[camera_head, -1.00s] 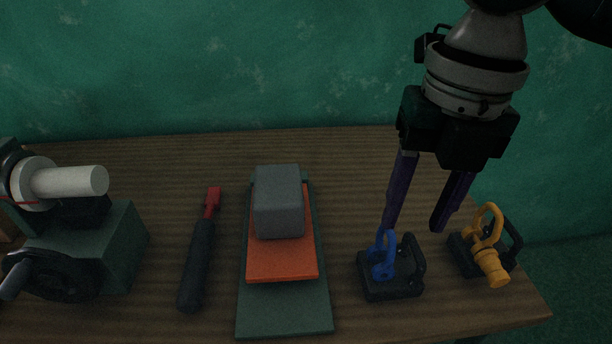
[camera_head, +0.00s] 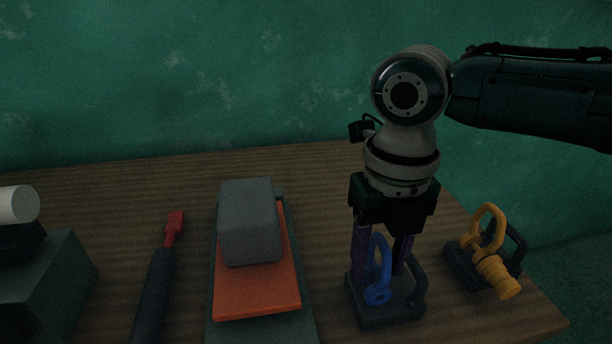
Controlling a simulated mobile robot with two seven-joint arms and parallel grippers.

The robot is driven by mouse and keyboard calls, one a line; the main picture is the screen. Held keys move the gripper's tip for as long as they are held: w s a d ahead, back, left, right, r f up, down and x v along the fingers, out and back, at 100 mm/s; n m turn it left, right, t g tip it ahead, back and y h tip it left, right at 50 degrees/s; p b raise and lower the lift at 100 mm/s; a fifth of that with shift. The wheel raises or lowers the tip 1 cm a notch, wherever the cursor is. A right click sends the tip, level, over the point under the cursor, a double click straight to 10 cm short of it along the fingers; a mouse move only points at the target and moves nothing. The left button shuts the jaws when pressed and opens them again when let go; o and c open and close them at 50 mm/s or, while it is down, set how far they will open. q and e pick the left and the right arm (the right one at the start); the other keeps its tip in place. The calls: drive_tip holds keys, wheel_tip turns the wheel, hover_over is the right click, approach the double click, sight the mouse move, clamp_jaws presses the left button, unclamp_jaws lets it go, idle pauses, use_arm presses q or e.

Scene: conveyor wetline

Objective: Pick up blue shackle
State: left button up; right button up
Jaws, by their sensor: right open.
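The blue shackle (camera_head: 378,272) stands in a dark holder (camera_head: 390,315) on the wooden table, right of the middle of the head view. My right gripper (camera_head: 381,272) points down over it, with its two purple fingers apart. One finger is to the left of the shackle and the other to the right, and the shackle shows in front of them. The fingertips are hard to make out in the dark holder. I cannot tell whether the fingers touch the shackle. My left gripper is not in view.
A yellow shackle (camera_head: 488,255) stands in another dark holder to the right, near the table edge. To the left are a grey block (camera_head: 248,220) on an orange plate (camera_head: 258,295), a red-tipped dark tool (camera_head: 160,280) and a green machine (camera_head: 45,290) with a white cylinder.

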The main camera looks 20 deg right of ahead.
drive_tip(key=shift+f, duration=0.2)
clamp_jaws()
drive_tip(key=shift+w, duration=0.1)
idle(1.2)
